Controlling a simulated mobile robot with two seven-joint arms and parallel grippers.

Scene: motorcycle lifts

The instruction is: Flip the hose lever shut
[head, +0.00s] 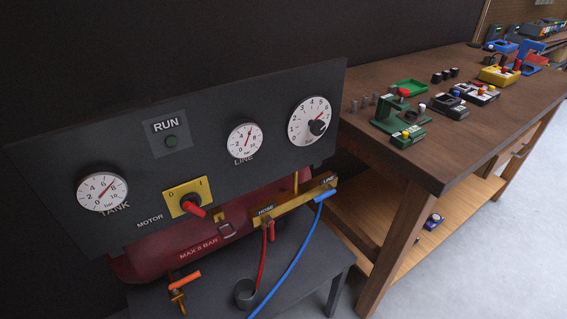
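The brass manifold (290,205) below the gauge panel carries a HOSE label (265,209) and a LINE label (328,181). A short red lever (271,231) hangs downward just under the HOSE label, beside the top of a thin red hose (262,262). A blue lever (325,195) sits under the LINE label, with a blue hose (293,263) running down from it. Neither of my grippers shows in the head view.
The dark panel (75,228) holds the TANK gauge (101,192), LINE gauge (245,140), a regulator gauge (310,121) and the red motor switch (193,209). An orange-handled brass valve (185,281) is lower left. A wooden workbench (425,160) with tools stands right.

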